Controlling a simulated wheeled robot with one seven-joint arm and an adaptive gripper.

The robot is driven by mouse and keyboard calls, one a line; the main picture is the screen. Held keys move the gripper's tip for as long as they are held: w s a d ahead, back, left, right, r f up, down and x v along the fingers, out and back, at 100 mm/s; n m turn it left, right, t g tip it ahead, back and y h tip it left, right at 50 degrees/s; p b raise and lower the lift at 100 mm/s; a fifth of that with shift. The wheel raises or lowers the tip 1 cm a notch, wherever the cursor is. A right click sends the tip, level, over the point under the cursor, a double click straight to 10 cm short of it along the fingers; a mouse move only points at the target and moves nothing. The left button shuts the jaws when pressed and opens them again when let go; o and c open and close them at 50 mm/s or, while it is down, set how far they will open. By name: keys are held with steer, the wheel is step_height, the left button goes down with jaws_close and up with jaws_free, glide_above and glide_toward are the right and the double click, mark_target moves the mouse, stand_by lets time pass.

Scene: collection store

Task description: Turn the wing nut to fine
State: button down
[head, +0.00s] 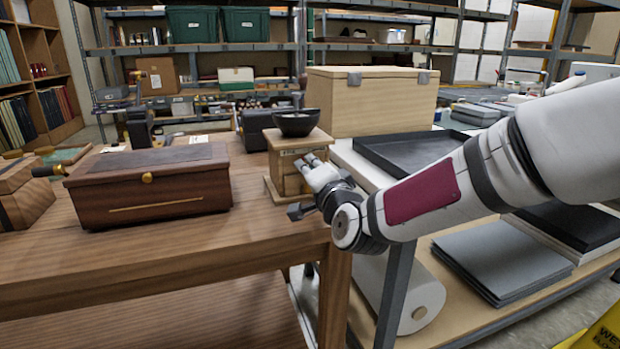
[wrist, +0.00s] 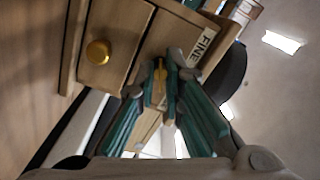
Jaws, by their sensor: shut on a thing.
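A wooden hand mill (head: 281,163) with a black bowl (head: 296,123) on top stands at the right end of the wooden table. In the wrist view its wooden body (wrist: 129,20) has a drawer with a round brass knob (wrist: 97,52). A pale label reading FINE (wrist: 203,43) is on the same face. My gripper (head: 314,168) reaches the mill's front from the right. In the wrist view the gripper (wrist: 161,72) is shut on the small brass wing nut (wrist: 160,68), beside the label. The fingers hide most of the nut, so its exact angle cannot be told.
A dark wooden chest (head: 148,188) stands left of the mill on the table (head: 180,255). A large pale wooden box (head: 372,100) stands behind it. A black tray (head: 410,152) lies to the right, close behind my arm. The tabletop between chest and mill is clear.

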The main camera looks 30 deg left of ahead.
steer(key=shift+n+b, duration=1.4)
steer(key=shift+n, duration=0.5)
steer(key=c, duration=2)
jaws_free()
steer(key=shift+o, duration=0.2)
steer(key=v, duration=1.2)
